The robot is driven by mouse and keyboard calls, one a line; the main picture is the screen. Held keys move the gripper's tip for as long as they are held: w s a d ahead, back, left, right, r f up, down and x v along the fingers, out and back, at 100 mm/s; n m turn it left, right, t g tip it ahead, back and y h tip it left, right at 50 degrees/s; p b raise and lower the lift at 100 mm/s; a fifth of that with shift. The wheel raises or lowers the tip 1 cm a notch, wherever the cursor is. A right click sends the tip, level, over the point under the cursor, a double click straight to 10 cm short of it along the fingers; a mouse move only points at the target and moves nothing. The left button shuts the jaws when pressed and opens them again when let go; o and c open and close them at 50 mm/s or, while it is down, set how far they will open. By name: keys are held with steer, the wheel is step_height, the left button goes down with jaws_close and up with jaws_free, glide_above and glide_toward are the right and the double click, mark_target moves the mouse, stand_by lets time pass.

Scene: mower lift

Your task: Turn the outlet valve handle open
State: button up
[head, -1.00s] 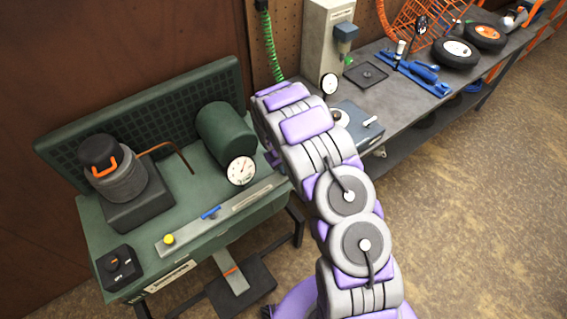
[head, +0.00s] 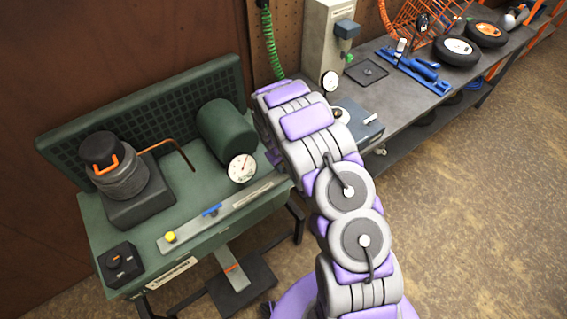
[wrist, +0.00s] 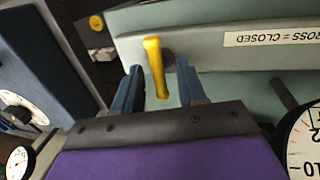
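A yellow lever handle (wrist: 156,68), which looks like the outlet valve handle, sticks out from a pale green-grey panel (wrist: 218,20) in the wrist view. My gripper (wrist: 160,72) has its two blue fingers apart, one on each side of the handle. A gap shows between the handle and each finger, so it is not clamped. A label (wrist: 276,36) on the panel reads partly "ROSS = CLOSED". In the head view my arm hides the gripper and this handle.
A dial gauge (wrist: 308,140) stands close at the right in the wrist view. A blue box with a dial (wrist: 28,108) is at the left. The head view shows a green bench (head: 115,205) with a cylinder, a gauge (head: 242,168) and a blue lever (head: 212,210).

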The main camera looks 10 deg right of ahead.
steer(key=shift+r, duration=0.15)
steer(key=s+a+r, duration=0.1)
steer(key=a+r, duration=0.2)
steer(key=r, duration=1.3)
steer(key=shift+s+a+r+p, duration=0.15)
steer(key=shift+s+r+p, duration=0.05)
steer(key=shift+r+p, duration=0.15)
steer(key=s+d+r+m+g+b, duration=0.1)
steer(key=s+d+r+b, duration=0.1)
steer(key=s+r, duration=0.45)
steer(key=s+d+r+m+b, duration=0.2)
steer(key=s+d+r, duration=0.15)
steer(key=s, duration=0.65)
steer(key=s+a+r+m+g+y+b, duration=0.1)
steer(key=s+a+y+b, duration=0.1)
steer(key=s, duration=2.3)
steer(key=shift+s+r+m+g+b, duration=0.35)
steer(key=shift+r+m+g+b, duration=0.05)
steer(key=shift+b, duration=0.3)
steer(key=shift+o, duration=0.3)
